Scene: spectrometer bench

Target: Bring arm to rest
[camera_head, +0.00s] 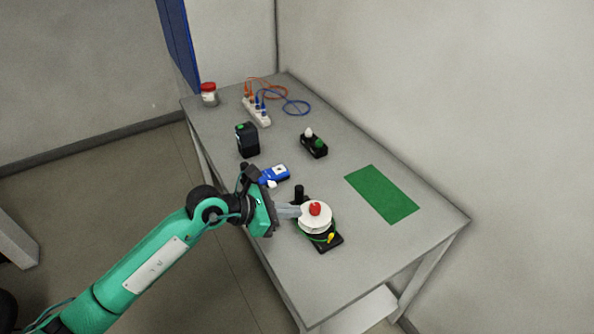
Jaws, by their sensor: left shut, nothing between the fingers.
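My left arm, green with black joints, comes in from the lower left. Its gripper (298,211) is shut with nothing held. The fingertips are at the left side of a round white-topped device (316,226) with a red knob (314,208) on a black base; I cannot tell if they touch it. My right gripper is not in view.
The grey table (350,275) also holds a blue meter (275,174), a black box (247,140), a small black holder (314,146), a white power strip (256,112), cables (296,107), a red-lidded jar (209,95) and a green mat (382,194). The front right of the table is clear.

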